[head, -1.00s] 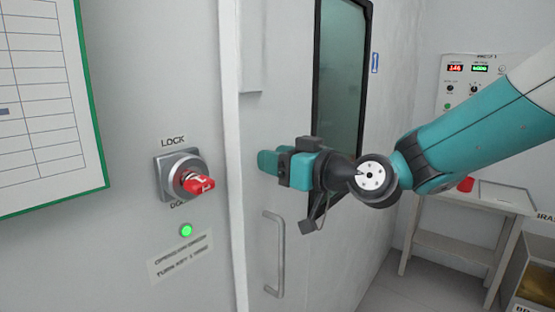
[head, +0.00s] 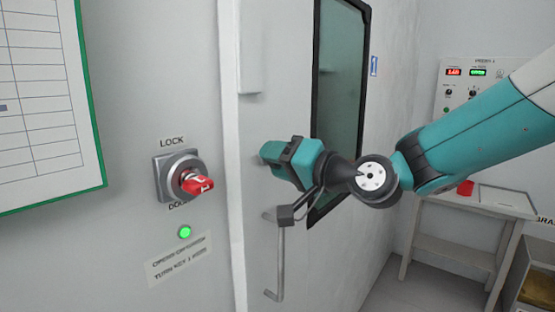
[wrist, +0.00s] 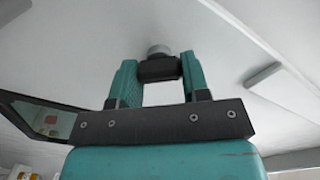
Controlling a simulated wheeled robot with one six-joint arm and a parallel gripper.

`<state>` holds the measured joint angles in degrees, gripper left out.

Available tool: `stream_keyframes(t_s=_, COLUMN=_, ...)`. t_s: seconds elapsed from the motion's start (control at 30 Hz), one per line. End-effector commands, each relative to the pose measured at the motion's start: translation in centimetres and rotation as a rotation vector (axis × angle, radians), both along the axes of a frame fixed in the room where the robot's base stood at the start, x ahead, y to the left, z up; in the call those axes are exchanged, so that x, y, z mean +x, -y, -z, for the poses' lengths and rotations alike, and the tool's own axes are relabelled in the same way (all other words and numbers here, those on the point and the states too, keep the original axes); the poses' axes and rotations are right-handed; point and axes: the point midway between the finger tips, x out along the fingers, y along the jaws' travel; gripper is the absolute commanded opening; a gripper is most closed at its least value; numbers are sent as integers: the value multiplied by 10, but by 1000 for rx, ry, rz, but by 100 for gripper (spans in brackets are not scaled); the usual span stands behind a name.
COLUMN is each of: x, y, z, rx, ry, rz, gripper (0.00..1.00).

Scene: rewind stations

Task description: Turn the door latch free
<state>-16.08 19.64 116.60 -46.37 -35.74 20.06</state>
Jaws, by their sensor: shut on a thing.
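The door latch (wrist: 159,68) shows in the wrist view as a dark bar on a round grey hub against the pale door. My gripper (wrist: 157,84) has its two teal fingers closed on both ends of this bar. In the head view my gripper (head: 268,154) is up against the door, left of the dark window and above the door handle. There its body is tilted, and the latch is hidden behind the fingers. The door (head: 255,240) looks closed against its frame.
A red key (head: 198,184) sits in the lock switch left of the door, above a lit green lamp (head: 185,232). A grey bar handle (head: 281,255) is below my gripper. A small table (head: 455,210) and a panel (head: 470,95) stand at the right.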

Motion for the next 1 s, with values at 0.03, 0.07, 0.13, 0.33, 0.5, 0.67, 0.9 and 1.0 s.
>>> stream_keyframes(t_s=0.03, x=1, y=1, z=-1, rx=28, ry=-35, rz=2, gripper=19)
stream_keyframes(t_s=0.07, x=1, y=1, z=-1, rx=46, ry=-57, rz=2, gripper=19)
stream_keyframes(t_s=0.13, x=1, y=1, z=-1, rx=86, ry=-109, rz=2, gripper=19)
stream_keyframes(t_s=0.33, x=1, y=1, z=-1, rx=199, ry=-254, rz=3, gripper=19)
stream_keyframes(t_s=0.5, x=1, y=1, z=-1, rx=284, ry=-362, rz=3, gripper=19)
stream_keyframes(t_s=0.67, x=1, y=1, z=0, rx=346, ry=-441, rz=3, gripper=19)
stream_keyframes(t_s=0.9, x=1, y=1, z=1, rx=402, ry=-513, rz=3, gripper=19)
stream_keyframes(t_s=1.0, x=1, y=1, z=1, rx=416, ry=-529, rz=2, gripper=19)
